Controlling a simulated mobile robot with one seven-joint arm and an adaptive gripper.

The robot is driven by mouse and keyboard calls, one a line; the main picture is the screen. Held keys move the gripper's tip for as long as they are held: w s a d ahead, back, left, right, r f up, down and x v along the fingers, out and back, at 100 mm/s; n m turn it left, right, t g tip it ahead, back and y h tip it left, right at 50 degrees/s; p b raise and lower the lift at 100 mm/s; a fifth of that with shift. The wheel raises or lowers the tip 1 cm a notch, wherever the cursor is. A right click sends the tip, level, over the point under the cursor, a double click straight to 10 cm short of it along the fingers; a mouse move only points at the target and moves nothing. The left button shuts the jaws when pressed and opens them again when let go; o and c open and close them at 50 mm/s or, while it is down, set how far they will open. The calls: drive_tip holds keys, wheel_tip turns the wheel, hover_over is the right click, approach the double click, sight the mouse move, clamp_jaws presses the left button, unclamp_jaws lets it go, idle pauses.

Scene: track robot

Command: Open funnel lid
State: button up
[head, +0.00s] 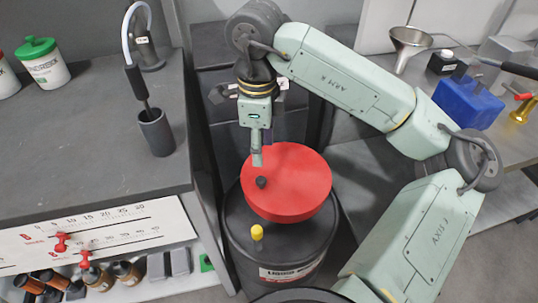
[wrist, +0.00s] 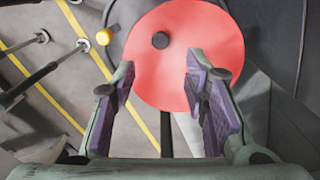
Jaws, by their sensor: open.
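The funnel lid is a red round disc (head: 300,185) with a small black knob (head: 261,182) near its left edge. It sits on top of a dark drum (head: 285,245), tilted in the head view. My gripper (head: 257,158) is above the lid, close to the knob. In the wrist view the red lid (wrist: 185,35) is ahead of the fingers, and the black knob (wrist: 160,40) lies beyond the tips, between their lines. My gripper (wrist: 160,72) is open with purple pads and nothing between them. Whether a fingertip touches the lid cannot be told.
A yellow cap (head: 257,232) stands on the drum in front of the lid. A grey bench (head: 90,140) with a dark cup (head: 156,133) is at left. A right bench holds a metal funnel (head: 408,42) and a blue box (head: 467,103).

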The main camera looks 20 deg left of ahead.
sight(261, 179)
wheel_tip(261, 179, down, 11)
drive_tip(key=shift+a+r+p, duration=0.1)
drive_tip(key=shift+r+p, duration=0.05)
drive_tip(key=shift+p, duration=0.7)
drive_tip(key=shift+c, duration=0.2)
clamp_jaws()
idle(0.3)
